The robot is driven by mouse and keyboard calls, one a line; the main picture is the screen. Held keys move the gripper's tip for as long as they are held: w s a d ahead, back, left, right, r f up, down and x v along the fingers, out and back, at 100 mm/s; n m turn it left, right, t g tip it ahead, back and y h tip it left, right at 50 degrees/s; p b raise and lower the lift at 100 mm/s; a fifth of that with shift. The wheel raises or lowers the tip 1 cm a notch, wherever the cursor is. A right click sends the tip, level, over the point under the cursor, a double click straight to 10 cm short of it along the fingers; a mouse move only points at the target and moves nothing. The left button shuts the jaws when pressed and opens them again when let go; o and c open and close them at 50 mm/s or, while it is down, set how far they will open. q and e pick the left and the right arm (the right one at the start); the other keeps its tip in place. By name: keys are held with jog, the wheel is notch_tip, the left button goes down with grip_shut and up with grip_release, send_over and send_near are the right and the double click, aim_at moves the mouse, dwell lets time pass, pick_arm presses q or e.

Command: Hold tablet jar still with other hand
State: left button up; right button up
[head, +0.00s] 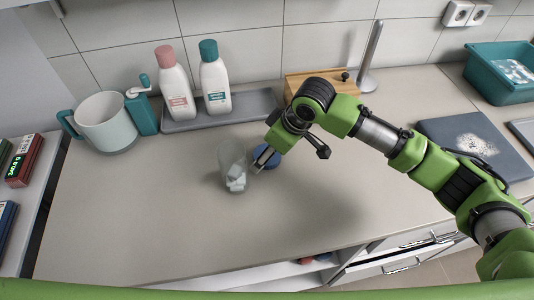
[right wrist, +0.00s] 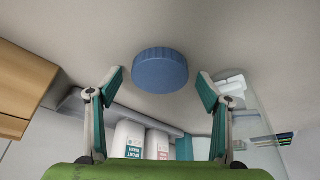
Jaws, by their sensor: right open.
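The tablet jar (head: 233,168) is clear, holds white tablets and stands upright near the middle of the counter. A round blue lid (head: 266,155) lies on the counter just right of the jar, partly hidden by my right gripper (head: 264,160). In the right wrist view the blue lid (right wrist: 160,68) shows between and beyond the open, empty fingers of my right gripper (right wrist: 160,80). The jar (right wrist: 250,110) shows at the right of that view, close beside one finger; I cannot tell whether they touch. My left gripper is not in view.
A grey tray (head: 221,113) with pink-capped (head: 173,85) and teal-capped (head: 214,80) bottles stands at the back. A pale jug (head: 104,123) stands left, a wooden box (head: 312,84) behind my right arm, a dark blue board (head: 475,146) right. The front-left counter (head: 130,210) is clear.

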jog(key=c, duration=0.9)
jog(key=shift+r, duration=0.1)
jog(key=shift+r+b, duration=0.35)
jog(key=shift+r, duration=0.25)
jog(key=s+d+r, duration=0.1)
jog(key=s+r, duration=0.3)
jog(key=s+d+r+b, duration=0.1)
jog(key=s+d+r, duration=0.1)
jog(key=s+r, duration=0.1)
jog(key=s+d+r+b, duration=0.1)
jog(key=s+d+r, duration=0.1)
jog(key=s+r, duration=0.2)
jog(key=shift+s+d+r, duration=0.1)
jog(key=shift+s+r, duration=0.05)
jog(key=shift+s, duration=0.35)
jog(key=shift+s+d+r, duration=0.1)
jog(key=shift+s+r, duration=0.05)
jog(key=shift+s, duration=0.35)
